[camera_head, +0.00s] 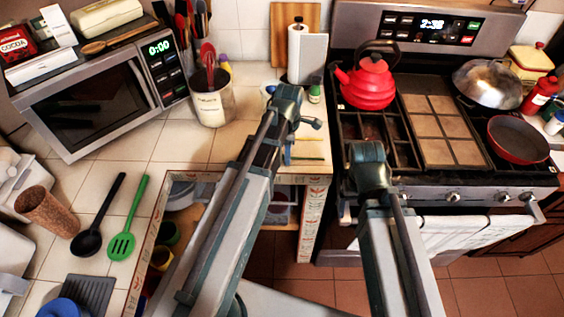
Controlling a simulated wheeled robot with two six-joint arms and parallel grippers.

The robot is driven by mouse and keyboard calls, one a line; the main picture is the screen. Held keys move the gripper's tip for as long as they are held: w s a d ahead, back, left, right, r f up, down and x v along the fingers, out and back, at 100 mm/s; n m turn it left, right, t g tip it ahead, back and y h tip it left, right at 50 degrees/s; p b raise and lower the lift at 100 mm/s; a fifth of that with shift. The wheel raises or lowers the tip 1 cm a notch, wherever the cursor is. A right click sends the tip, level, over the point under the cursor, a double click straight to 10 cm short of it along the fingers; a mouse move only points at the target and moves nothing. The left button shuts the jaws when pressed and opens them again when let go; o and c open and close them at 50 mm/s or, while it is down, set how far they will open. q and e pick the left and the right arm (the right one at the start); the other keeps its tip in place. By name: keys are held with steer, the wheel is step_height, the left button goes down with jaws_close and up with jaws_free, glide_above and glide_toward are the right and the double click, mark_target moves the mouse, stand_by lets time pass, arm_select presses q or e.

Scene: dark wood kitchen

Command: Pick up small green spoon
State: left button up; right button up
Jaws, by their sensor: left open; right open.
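A green slotted spoon (127,229) lies on the tiled counter at the left, beside a black ladle (98,219). A thin green strip (306,158) lies on the counter behind my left arm; it is too small to tell what it is. My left gripper (299,112) is at the end of the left arm, over the counter near the stove, well to the right of the slotted spoon. My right gripper (369,160) is in front of the stove's left burners. Both grippers are open and show nothing held; their fingers are hard to make out.
A brown cup (47,210) and a dark ridged tray (86,294) flank the spoon and ladle. A microwave (92,103), utensil crock (212,103) and paper towel roll (298,52) stand behind. A red kettle (367,82) and pan (518,139) sit on the stove.

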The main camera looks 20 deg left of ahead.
arm_select(q)
jaws_close()
steer(key=shift+r, duration=0.15)
arm_select(e)
steer(key=shift+r, duration=0.15)
